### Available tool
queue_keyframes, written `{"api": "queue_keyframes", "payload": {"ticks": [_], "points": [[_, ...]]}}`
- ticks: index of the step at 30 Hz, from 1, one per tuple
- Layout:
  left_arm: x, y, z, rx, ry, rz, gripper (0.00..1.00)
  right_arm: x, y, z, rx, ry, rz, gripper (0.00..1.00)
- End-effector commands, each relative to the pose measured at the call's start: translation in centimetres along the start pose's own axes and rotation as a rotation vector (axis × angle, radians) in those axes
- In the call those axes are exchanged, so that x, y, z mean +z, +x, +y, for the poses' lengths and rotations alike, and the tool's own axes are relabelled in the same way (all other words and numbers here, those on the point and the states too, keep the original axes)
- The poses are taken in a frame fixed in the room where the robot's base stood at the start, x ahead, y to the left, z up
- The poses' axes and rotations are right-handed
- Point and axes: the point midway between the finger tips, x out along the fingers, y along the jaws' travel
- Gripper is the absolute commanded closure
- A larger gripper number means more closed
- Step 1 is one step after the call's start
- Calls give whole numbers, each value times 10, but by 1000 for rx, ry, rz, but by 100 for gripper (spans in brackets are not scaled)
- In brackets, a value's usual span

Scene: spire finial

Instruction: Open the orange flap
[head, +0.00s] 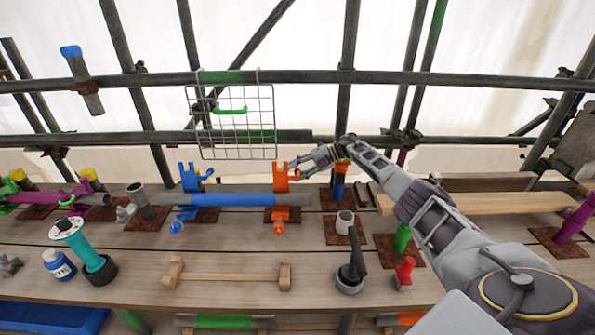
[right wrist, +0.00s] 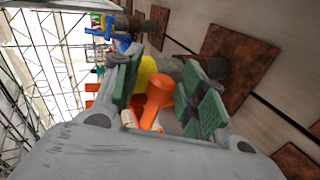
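An orange clamp (head: 281,185) stands on a rusty plate on the wooden deck, at the right end of a blue pipe (head: 235,200). Its forked upper part, apparently the flap, points up, and a round orange knob (head: 278,228) hangs in front. My right gripper (head: 316,158) reaches in from the right, just right of the clamp's top. In the right wrist view its green finger pads (right wrist: 168,98) are apart, with an orange part (right wrist: 157,97) showing between or just beyond them. Contact cannot be told. My left gripper is not in view.
A blue clamp (head: 190,178) holds the pipe's other end. A wire basket (head: 235,122) hangs behind. An orange-topped blue post (head: 339,182) stands close to my right gripper. Scaffold poles cross the back.

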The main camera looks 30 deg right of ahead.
Motion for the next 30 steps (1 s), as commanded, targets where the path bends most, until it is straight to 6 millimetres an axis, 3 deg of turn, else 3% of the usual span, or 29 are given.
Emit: {"api": "queue_keyframes", "payload": {"ticks": [11,17,30], "points": [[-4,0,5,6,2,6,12,0,-1,0,0,-1,1,54],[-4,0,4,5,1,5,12,0,-11,0,0,0,0,54],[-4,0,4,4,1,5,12,1,-71,0,0,0,-2,54]]}}
